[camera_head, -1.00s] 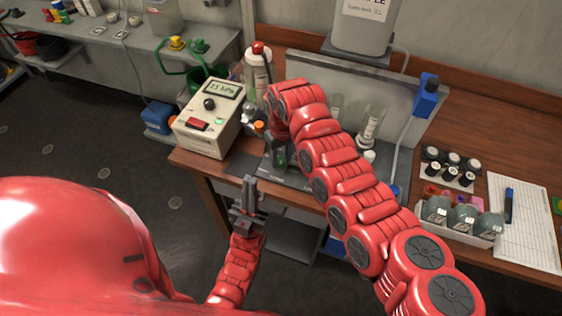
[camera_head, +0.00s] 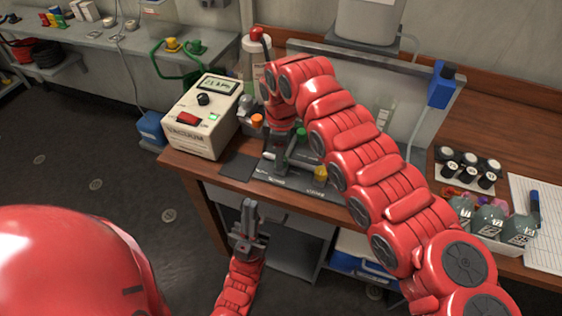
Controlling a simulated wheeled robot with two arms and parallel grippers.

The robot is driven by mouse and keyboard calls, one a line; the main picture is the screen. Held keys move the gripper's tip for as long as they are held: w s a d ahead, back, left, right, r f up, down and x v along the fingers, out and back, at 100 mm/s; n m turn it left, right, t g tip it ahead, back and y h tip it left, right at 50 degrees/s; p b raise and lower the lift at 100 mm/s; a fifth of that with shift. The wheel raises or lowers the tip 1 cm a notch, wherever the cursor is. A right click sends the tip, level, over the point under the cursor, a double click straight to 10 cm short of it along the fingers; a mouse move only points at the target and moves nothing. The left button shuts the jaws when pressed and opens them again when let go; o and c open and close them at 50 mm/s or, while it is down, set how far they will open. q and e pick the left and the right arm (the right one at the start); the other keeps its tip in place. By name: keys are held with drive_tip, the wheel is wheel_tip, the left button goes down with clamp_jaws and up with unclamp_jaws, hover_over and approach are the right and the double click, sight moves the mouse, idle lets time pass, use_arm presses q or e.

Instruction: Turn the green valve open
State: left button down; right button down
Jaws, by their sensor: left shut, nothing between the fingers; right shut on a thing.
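The green valve (camera_head: 302,158) stands on a dark plate at the front of the wooden bench. Only parts of its green handle show; my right gripper and wrist cover the rest. My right gripper (camera_head: 286,148) reaches down over the valve from above and is shut on it. The exact contact between fingers and handle is partly hidden. My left gripper (camera_head: 249,208) is shut and empty, pointing up in front of the bench edge, apart from the valve.
A vacuum box (camera_head: 202,118) with a display and red switch stands left of the valve. An orange knob (camera_head: 257,120) and a yellow knob (camera_head: 320,173) are close by. Bottles (camera_head: 490,218) stand in a tray at right. A grey panel (camera_head: 400,85) rises behind.

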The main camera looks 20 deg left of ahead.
drive_tip(key=shift+n+b, duration=0.7)
drive_tip(key=shift+n, duration=0.8)
drive_tip(key=shift+c, duration=2.2)
unclamp_jaws()
wheel_tip(320, 180, up, 18)
drive_tip(key=p, duration=0.5)
drive_tip(key=shift+w+a+f, duration=0.15)
drive_tip(key=shift+w+f, duration=0.05)
drive_tip(key=shift+f, duration=0.05)
drive_tip(key=shift+s+f, duration=0.1)
